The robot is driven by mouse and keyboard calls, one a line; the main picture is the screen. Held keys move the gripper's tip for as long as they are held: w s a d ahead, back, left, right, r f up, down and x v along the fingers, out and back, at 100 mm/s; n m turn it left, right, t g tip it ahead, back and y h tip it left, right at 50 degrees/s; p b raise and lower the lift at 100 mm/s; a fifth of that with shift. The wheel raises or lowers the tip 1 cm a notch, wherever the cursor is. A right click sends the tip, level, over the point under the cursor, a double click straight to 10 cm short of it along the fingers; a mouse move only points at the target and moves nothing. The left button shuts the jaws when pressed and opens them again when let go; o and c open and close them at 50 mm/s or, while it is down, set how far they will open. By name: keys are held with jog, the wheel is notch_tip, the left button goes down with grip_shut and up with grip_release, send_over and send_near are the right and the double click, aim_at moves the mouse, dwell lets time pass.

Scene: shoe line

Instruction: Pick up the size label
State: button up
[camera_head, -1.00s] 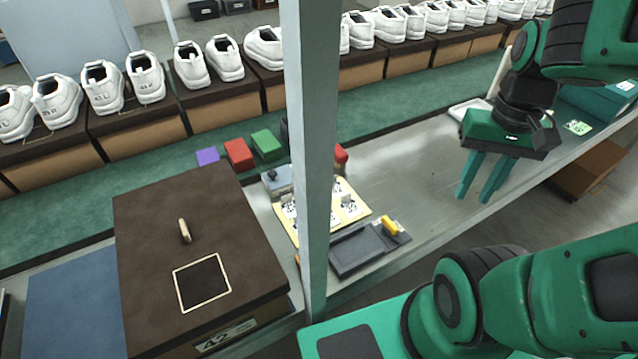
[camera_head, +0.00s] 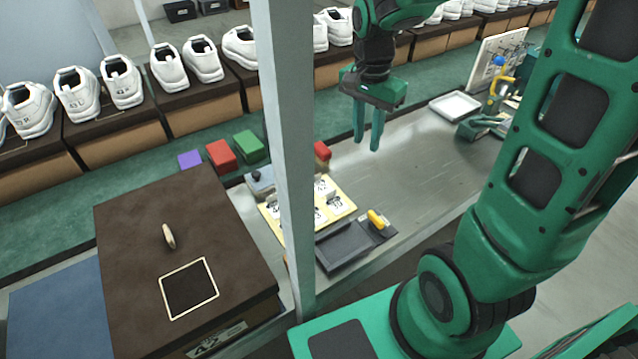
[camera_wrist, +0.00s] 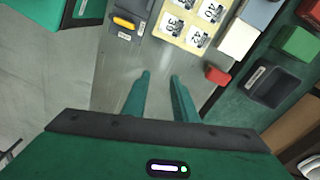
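White size labels (camera_head: 335,203) with dark printed numbers lie on a yellow board (camera_head: 346,189) on the metal bench, partly hidden by the grey post in the head view. In the wrist view several labels (camera_wrist: 177,24) show at the top, with numbers such as 39 and 42. My gripper (camera_head: 368,143) is open and empty above the bench, to the right of and behind the yellow board. In the wrist view my gripper's two fingers (camera_wrist: 161,78) are apart, with bare metal between them, short of the labels.
A grey post (camera_head: 288,150) stands in front of the bench. A dark tray with a yellow-handled tool (camera_head: 377,219) is beside the board. A large brown box (camera_head: 130,240) stands left.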

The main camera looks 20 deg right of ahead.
jog(key=w+a+f+m, duration=0.3)
jog(key=w+a+f, duration=0.2)
jog(key=w+a, duration=0.3)
send_over(316, 180)
jog(key=shift+y, duration=0.3)
jog(key=f, duration=0.4)
jog(key=shift+s+d, duration=0.2)
jog(key=shift+s, duration=0.15)
jog(key=shift+w+a+f, duration=0.1)
jog(key=shift+f, duration=1.45)
jog(key=shift+a+f, duration=0.1)
jog(key=shift+f, duration=1.45)
jog(key=shift+c, duration=0.6)
grip_shut()
